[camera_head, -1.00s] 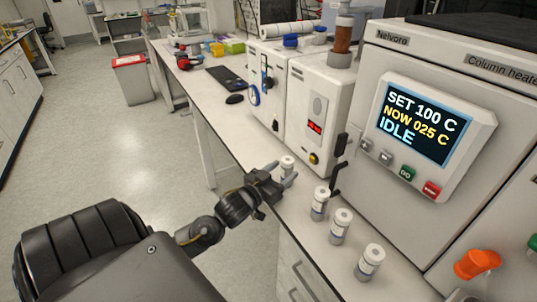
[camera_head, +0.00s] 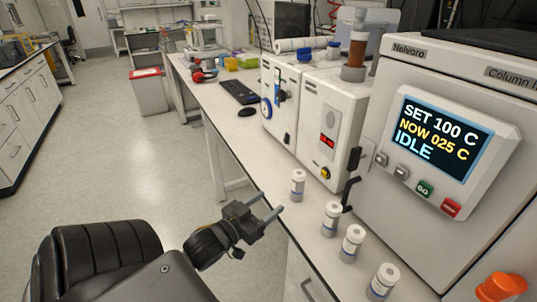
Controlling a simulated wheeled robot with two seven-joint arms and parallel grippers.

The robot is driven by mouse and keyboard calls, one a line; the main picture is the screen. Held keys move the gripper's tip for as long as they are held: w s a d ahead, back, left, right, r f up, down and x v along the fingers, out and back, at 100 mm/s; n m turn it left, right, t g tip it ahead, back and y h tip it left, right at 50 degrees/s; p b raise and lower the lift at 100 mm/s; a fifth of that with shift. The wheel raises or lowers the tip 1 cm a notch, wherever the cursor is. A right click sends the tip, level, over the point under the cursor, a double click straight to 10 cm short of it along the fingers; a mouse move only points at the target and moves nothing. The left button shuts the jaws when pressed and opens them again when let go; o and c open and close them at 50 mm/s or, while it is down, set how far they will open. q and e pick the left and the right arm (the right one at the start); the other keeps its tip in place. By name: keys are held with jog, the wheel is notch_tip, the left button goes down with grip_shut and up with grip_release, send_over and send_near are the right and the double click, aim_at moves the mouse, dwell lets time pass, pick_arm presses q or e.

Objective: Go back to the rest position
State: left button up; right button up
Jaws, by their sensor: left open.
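My left gripper (camera_head: 267,210) is open and empty at the front edge of the bench (camera_head: 232,135). Its two fingers point to the upper right, and it is apart from the nearest white-capped vial (camera_head: 298,185). Three more such vials stand upright to the right, a second (camera_head: 331,219), a third (camera_head: 351,243) and a fourth (camera_head: 382,282) closest to me. My right gripper is not in view.
The column heater (camera_head: 400,85) stands behind the vials; its screen (camera_head: 437,139) reads SET 100 C, NOW 025 C, IDLE. White instruments (camera_head: 325,125) stand to its left. An orange knob (camera_head: 500,287) is at lower right. The floor (camera_head: 120,170) at left is clear.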

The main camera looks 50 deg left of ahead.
pick_arm(q)
jog(key=s+d+f+g+y, duration=0.1)
jog(key=s+d+f+g, duration=0.15)
jog(key=f, duration=0.35)
jog(key=s+d+f+g, duration=0.2)
jog(key=f+g, duration=0.2)
jog(key=f, duration=0.2)
jog(key=s+d+f+m+g+h, duration=0.1)
jog(key=s+d+f+g, duration=0.3)
jog(key=s+d, duration=0.15)
jog(key=s+d+f+m+g, duration=0.1)
jog(key=s+d+f+g, duration=0.3)
jog(key=s, duration=0.2)
notch_tip(320, 180, down, 25)
jog(key=s+g, duration=0.1)
jog(key=s+a+f+g, duration=0.1)
jog(key=s+a+f, duration=0.3)
jog(key=s+f, duration=1.2)
jog(key=shift+s+a+f+m, duration=0.2)
jog(key=shift+s+m, duration=0.1)
jog(key=shift+s, duration=0.1)
